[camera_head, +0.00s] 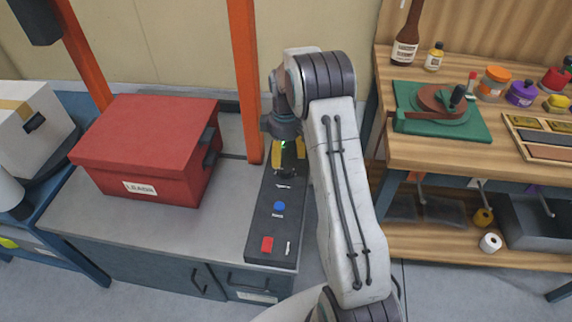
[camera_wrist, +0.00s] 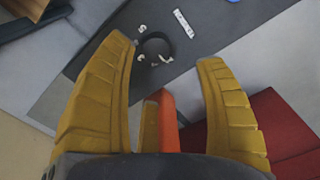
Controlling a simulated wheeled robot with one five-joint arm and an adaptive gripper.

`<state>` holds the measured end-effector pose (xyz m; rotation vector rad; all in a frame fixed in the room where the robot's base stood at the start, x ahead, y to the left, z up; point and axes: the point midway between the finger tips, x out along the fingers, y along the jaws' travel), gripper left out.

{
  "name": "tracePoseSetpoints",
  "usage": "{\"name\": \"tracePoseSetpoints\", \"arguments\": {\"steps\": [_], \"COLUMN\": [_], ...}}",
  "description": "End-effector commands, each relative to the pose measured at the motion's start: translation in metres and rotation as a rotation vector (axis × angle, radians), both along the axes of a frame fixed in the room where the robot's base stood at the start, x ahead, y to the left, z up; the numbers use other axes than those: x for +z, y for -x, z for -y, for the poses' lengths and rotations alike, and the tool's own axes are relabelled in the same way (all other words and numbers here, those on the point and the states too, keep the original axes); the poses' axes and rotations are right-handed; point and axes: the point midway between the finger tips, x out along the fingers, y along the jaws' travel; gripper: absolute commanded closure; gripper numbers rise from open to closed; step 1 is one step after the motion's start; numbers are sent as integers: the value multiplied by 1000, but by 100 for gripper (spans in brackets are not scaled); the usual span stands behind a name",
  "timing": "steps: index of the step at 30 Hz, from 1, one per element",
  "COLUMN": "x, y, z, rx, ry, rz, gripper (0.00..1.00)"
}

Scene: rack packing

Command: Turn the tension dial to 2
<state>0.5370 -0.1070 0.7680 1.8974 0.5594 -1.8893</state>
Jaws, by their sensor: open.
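The tension dial seems to be the round dark knob (camera_wrist: 156,46) in the wrist view, with small white marks around it that are too small to read for certain. It sits on a dark control panel (camera_head: 268,222), which also shows in the wrist view (camera_wrist: 85,75). My gripper (camera_head: 288,158) is over the far end of the panel, pointing down. In the wrist view its yellow fingers (camera_wrist: 163,52) are spread wide, with the knob ahead between the tips and nothing held. The gripper hides the knob in the head view.
An orange post (camera_head: 245,80) stands close left of my gripper, and shows between the fingers in the wrist view (camera_wrist: 167,115). A red box (camera_head: 145,145) stands left; a wooden workbench (camera_head: 430,158) stands right.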

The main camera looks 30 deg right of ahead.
Motion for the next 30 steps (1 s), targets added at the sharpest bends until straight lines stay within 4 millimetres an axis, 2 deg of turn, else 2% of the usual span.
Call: {"name": "tracePoseSetpoints", "arguments": {"steps": [18,24,30], "x": [-67,-80,-82], "y": [-2,-2,-2], "z": [2,2,2], "rx": [9,9,9], "ry": [-2,-1,-1], "rz": [-8,-7,-6], "gripper": [35,35,35]}}
